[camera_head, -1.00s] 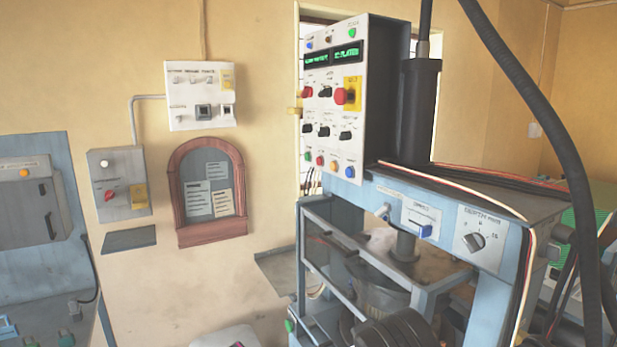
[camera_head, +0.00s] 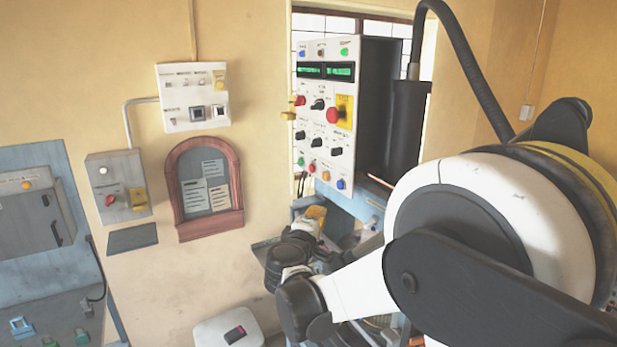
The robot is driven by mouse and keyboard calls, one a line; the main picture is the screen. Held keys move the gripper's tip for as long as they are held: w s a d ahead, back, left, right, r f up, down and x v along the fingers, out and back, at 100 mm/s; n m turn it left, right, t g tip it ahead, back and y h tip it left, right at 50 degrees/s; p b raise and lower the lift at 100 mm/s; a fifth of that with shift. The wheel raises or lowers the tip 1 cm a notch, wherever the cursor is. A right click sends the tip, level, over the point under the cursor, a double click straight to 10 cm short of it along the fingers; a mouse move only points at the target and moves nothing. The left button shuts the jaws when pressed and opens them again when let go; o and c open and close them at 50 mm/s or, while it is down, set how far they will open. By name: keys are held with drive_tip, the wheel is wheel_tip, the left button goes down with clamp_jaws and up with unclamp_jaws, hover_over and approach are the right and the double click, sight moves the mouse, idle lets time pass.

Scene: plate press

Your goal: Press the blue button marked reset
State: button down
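The white control panel (camera_head: 310,120) stands in the middle, with green displays at its top and rows of buttons and knobs. One blue button (camera_head: 341,184) is at its lower right corner. Another blue button (camera_head: 302,53) is at its upper left. The labels are too small to read, so I cannot tell which is marked reset. My white and black arm fills the right side and bends back toward the area below the panel. Its far end, around my gripper (camera_head: 303,229), is small and cluttered, below the panel and apart from both buttons. I cannot make out the fingers.
A red knob (camera_head: 333,115) on a yellow plate sits mid-panel. A white wall box (camera_head: 193,97), a grey switch box (camera_head: 117,187) and a framed notice board (camera_head: 205,188) are on the left wall. A white stool-like object (camera_head: 226,332) stands low down. My arm hides most of the press.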

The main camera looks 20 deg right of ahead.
drive_tip(key=shift+w+a+r+n+t+p, duration=0.25)
drive_tip(key=shift+w+a+r+n, duration=0.1)
drive_tip(key=shift+w, duration=0.25)
drive_tip(key=shift+w+a+r+n+t+p, duration=0.25)
drive_tip(key=shift+w+a+r+n, duration=0.1)
drive_tip(key=shift+w, duration=0.25)
drive_tip(key=shift+d, duration=0.1)
approach(335, 183)
drive_tip(key=w, duration=0.3)
drive_tip(key=shift+w+d+p, duration=0.2)
drive_tip(key=shift+d+p, duration=0.05)
drive_tip(key=shift+d, duration=0.35)
drive_tip(key=shift+w+d+p, duration=0.2)
drive_tip(key=shift+w+d, duration=0.05)
drive_tip(key=shift+d, duration=0.4)
